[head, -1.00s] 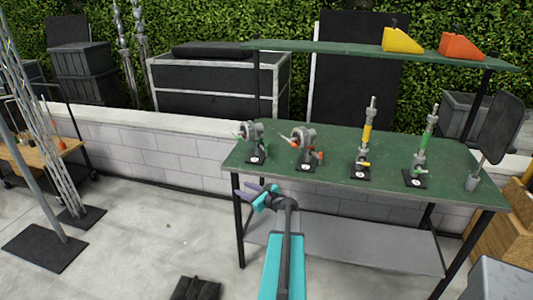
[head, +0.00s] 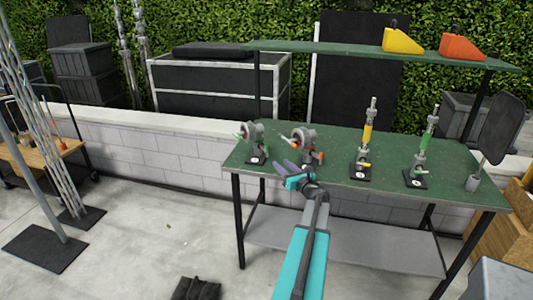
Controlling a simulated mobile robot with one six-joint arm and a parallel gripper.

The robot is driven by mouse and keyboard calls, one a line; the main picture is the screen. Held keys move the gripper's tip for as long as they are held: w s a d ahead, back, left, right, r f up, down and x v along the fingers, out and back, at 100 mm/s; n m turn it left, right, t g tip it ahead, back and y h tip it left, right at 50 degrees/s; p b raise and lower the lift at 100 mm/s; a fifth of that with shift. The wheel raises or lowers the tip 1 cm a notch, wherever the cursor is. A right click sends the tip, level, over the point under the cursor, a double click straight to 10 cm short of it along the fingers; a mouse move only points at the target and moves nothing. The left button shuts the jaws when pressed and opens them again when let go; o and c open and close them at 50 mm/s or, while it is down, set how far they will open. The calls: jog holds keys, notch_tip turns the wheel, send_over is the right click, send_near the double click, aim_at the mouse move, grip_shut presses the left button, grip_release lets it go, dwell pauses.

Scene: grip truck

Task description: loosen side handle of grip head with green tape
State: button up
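A grey grip head with green parts (head: 251,132) stands on a black base at the left end of the green table. A green-marked upright piece (head: 426,143) stands on another black base toward the right. The side handles are too small to make out clearly. My gripper (head: 279,164) is at the table's front edge, just right of and in front of the left grip head, apart from it as far as I can see. Its two purple-grey fingers are spread and nothing shows between them. It partly overlaps the base area of the orange-marked grip head (head: 303,138).
A yellow-marked upright piece (head: 368,135) stands right of centre on the green table (head: 325,185). A black panel on a stand (head: 500,128) is at the right end. The shelf above (head: 330,51) holds a yellow wedge (head: 402,41) and an orange wedge (head: 461,45).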

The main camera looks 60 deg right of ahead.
aim_at(267, 151)
jog(key=shift+p+x, duration=2)
jog(key=shift+x, duration=4.8)
grip_shut()
jog(key=shift+w+a, duration=0.1)
jog(key=shift+a, duration=0.35)
jog(key=shift+d, duration=0.4)
